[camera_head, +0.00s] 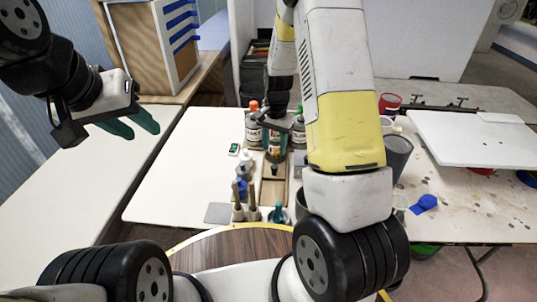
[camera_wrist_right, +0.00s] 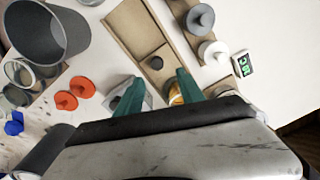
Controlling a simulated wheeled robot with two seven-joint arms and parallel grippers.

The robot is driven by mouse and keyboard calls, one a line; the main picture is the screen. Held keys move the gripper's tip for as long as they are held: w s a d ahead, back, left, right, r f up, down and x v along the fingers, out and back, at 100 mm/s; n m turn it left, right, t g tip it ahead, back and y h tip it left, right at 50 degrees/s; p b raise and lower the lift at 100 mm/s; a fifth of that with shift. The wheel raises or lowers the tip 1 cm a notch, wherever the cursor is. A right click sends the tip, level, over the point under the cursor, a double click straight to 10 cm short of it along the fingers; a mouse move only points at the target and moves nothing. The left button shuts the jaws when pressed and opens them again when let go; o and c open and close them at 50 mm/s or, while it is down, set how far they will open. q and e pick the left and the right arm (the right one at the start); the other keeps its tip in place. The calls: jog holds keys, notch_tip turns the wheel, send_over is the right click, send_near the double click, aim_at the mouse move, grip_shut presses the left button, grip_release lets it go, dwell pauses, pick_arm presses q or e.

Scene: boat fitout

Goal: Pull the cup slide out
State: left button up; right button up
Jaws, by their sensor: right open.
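A tan wooden slide shows in the right wrist view (camera_wrist_right: 137,32), with a recessed channel and a small dark round knob (camera_wrist_right: 157,62) near its end. In the head view the slide (camera_head: 272,193) lies on the white table beyond the round wooden top. My right gripper (camera_wrist_right: 157,82) is open, its teal fingers apart on either side of the area just below the knob; no contact is visible. In the head view its tips are partly hidden among bottles. My left gripper (camera_head: 132,122) is open and empty, raised at the left.
Bottles (camera_head: 253,125) stand around the right gripper, and upright brushes (camera_head: 252,205) stand left of the slide. A grey cup (camera_wrist_right: 48,32) and red lids (camera_wrist_right: 67,100) are left in the wrist view. A white panel (camera_head: 475,138) lies at right. The left table is clear.

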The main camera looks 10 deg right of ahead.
aim_at(275, 166)
notch_tip(275, 166, down, 3)
jog(key=shift+d+r, duration=0.15)
notch_tip(275, 166, down, 8)
jog(key=shift+r, duration=0.2)
jog(key=shift+c, duration=0.5)
grip_shut()
jog(key=shift+s, duration=0.1)
dwell(0.9)
